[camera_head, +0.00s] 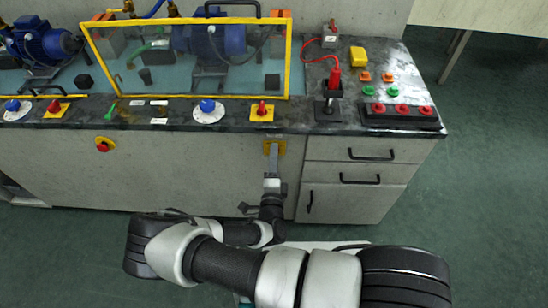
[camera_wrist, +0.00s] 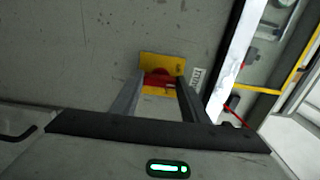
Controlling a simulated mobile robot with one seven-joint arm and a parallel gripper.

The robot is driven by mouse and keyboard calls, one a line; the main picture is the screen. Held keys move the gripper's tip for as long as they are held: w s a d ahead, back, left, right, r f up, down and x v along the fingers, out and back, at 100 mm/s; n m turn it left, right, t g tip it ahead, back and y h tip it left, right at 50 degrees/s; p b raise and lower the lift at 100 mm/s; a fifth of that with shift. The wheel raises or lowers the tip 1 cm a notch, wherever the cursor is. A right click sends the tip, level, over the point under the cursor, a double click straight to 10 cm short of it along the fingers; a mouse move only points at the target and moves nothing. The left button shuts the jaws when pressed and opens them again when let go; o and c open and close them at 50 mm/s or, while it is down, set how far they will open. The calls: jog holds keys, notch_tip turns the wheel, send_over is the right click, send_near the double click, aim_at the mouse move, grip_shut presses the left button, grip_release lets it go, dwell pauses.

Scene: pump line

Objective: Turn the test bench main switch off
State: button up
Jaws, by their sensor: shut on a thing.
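A red switch handle (camera_wrist: 158,77) sits on a yellow plate (camera_wrist: 152,62) on the bench's upright front panel. In the wrist view my gripper (camera_wrist: 160,84) has one finger on each side of the red handle and is shut on it. In the head view my gripper (camera_head: 272,155) reaches up to the same yellow plate (camera_head: 281,147), just below the worktop edge. The handle is hidden there behind my fingers, and its exact angle is hard to tell.
Another red knob on a yellow disc (camera_head: 104,144) is further left on the front panel. Red switches on yellow plates (camera_head: 262,112) and blue knobs (camera_head: 207,106) line the worktop. Drawers with black handles (camera_head: 371,155) are right of my gripper. A yellow-framed guard (camera_head: 185,97) stands above.

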jog(key=o, duration=1.1)
jog(key=shift+c, duration=0.2)
jog(key=s+p, duration=0.1)
jog(key=s, duration=1.6)
jog(key=shift+s+a, duration=0.25)
